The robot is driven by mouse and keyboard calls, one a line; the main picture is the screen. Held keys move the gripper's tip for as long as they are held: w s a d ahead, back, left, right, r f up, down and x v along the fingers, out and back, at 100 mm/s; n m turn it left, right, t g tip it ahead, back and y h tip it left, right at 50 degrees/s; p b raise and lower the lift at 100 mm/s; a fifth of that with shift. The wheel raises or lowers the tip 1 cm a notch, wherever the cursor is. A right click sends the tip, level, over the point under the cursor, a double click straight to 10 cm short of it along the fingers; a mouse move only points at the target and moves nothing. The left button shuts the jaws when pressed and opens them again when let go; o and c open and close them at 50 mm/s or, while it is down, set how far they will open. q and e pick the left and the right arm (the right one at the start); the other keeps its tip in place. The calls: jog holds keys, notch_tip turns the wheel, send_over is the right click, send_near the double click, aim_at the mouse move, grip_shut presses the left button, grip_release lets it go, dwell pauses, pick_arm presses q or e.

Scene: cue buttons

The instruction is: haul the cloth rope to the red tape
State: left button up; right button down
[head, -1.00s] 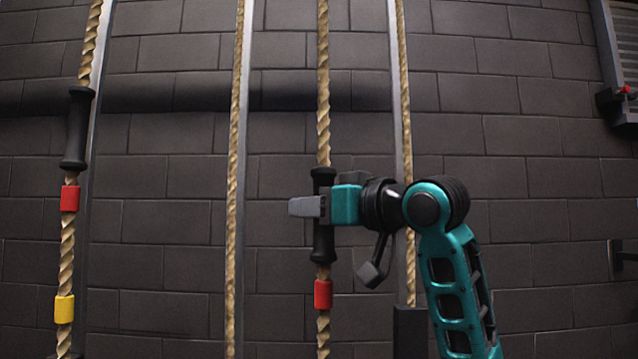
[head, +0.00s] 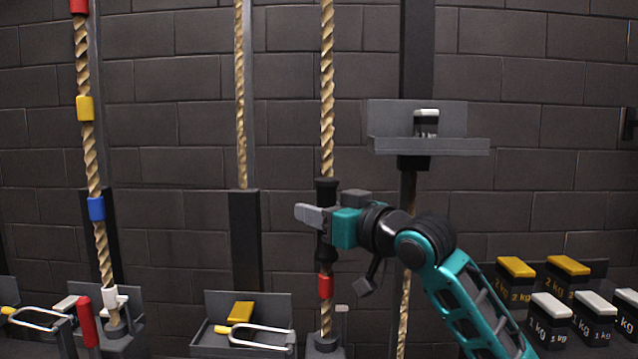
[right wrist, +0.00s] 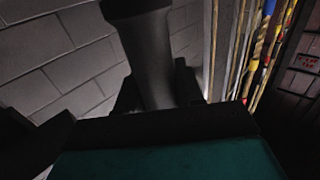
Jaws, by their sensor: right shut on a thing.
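My right gripper (head: 322,217) is shut on the black handle (head: 325,188) of a tan twisted rope (head: 327,90), right of the middle of the head view. A red tape (head: 325,287) wraps this rope just below the handle, with a small gap. In the right wrist view the handle (right wrist: 150,60) rises, tilted, from the gripper; the fingertips are mostly dark and hidden. My left gripper is not in view.
Left is a rope (head: 103,250) with red, yellow, blue and white bands. A low tray (head: 205,340) holds a yellow weight (head: 241,312). A shelf (head: 465,146) carries one weight (head: 426,122). Several 1 kg and 2 kg weights (head: 550,316) stand lower right.

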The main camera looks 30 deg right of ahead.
aim_at(319, 236)
notch_tip(319, 236, down, 3)
jog(key=shift+f+b, duration=0.1)
jog(key=shift+b, duration=0.25)
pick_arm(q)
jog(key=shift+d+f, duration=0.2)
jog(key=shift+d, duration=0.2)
pick_arm(e)
jog(key=shift+f, duration=0.6)
jog(key=c, duration=0.8)
grip_release()
jog(key=shift+r, duration=0.1)
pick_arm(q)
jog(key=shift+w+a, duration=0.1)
pick_arm(e)
jog(key=shift+s, duration=0.1)
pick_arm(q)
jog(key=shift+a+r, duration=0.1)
pick_arm(e)
jog(key=v, duration=1.2)
jog(key=shift+s, duration=0.4)
